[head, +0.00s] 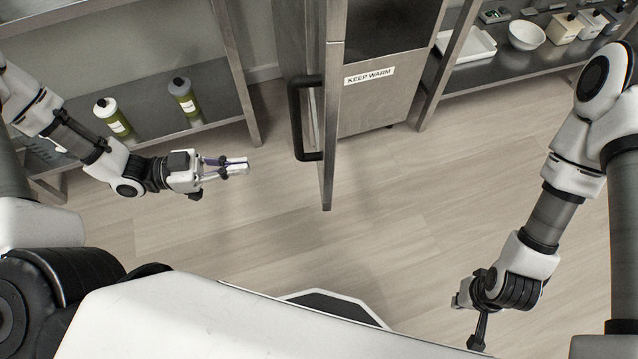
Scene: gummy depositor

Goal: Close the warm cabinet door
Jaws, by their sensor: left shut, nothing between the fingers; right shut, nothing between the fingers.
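The steel warm cabinet (390,105) stands at the top centre, with a dark panel and a "KEEP WARM" label (369,75). Its door (328,175) stands open, seen almost edge-on and sticking out toward me. A black bar handle (297,125) is on the door's left side. My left gripper (238,166) is shut and empty, left of the handle and apart from it, pointing right. My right gripper (477,342) is shut and empty at the lower right, pointing down, well away from the door. The cabinet's top is out of view.
A steel shelf (150,88) with two green-filled bottles (183,97) is at the left. Another steel shelf (520,68) at the upper right carries a white tray (468,46), a white bowl (526,36) and containers. The wood floor (400,205) between my arms is clear around the door.

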